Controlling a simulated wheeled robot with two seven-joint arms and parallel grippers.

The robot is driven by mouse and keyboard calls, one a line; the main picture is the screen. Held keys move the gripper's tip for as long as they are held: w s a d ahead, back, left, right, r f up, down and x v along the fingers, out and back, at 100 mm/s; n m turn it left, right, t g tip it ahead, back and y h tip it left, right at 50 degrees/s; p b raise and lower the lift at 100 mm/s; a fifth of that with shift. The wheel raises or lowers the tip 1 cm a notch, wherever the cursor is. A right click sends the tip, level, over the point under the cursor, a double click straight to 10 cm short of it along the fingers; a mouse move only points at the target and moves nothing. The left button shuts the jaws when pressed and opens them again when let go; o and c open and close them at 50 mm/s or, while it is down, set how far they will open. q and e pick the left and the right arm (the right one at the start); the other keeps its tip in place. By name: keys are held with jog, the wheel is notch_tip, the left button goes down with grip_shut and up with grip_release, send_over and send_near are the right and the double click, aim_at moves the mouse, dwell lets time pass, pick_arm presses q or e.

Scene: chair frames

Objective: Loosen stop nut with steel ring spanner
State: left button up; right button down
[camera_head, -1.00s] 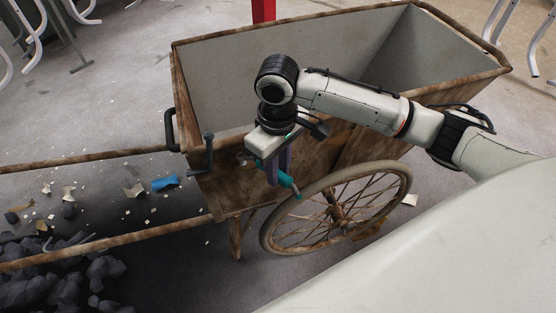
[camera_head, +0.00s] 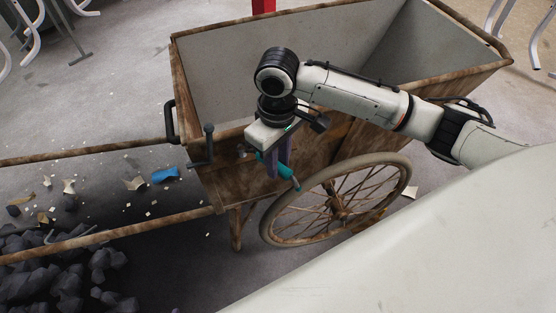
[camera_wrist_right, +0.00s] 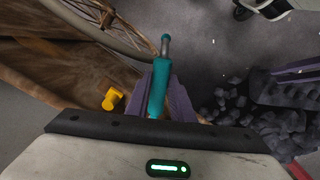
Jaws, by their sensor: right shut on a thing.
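My right gripper (camera_head: 279,168) hangs in front of the wooden cart's side, above and left of the wheel. Its purple fingers are shut on a teal-handled tool (camera_head: 291,181). In the right wrist view the teal tool (camera_wrist_right: 157,88) lies between the fingers, with a short grey metal end pointing away. I cannot tell whether it is the ring spanner; no ring shows. A small grey fitting (camera_head: 241,151) sits on the cart side just left of the gripper, and I cannot tell if it is the stop nut. My left gripper is not in view.
The wooden cart (camera_head: 340,140) has a spoked wheel (camera_head: 289,236) close below the gripper. A grey lever (camera_head: 208,144) stands at its left corner. A yellow object (camera_wrist_right: 112,99) shows in the wrist view.

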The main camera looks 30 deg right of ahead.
jog(key=shift+f, duration=0.9)
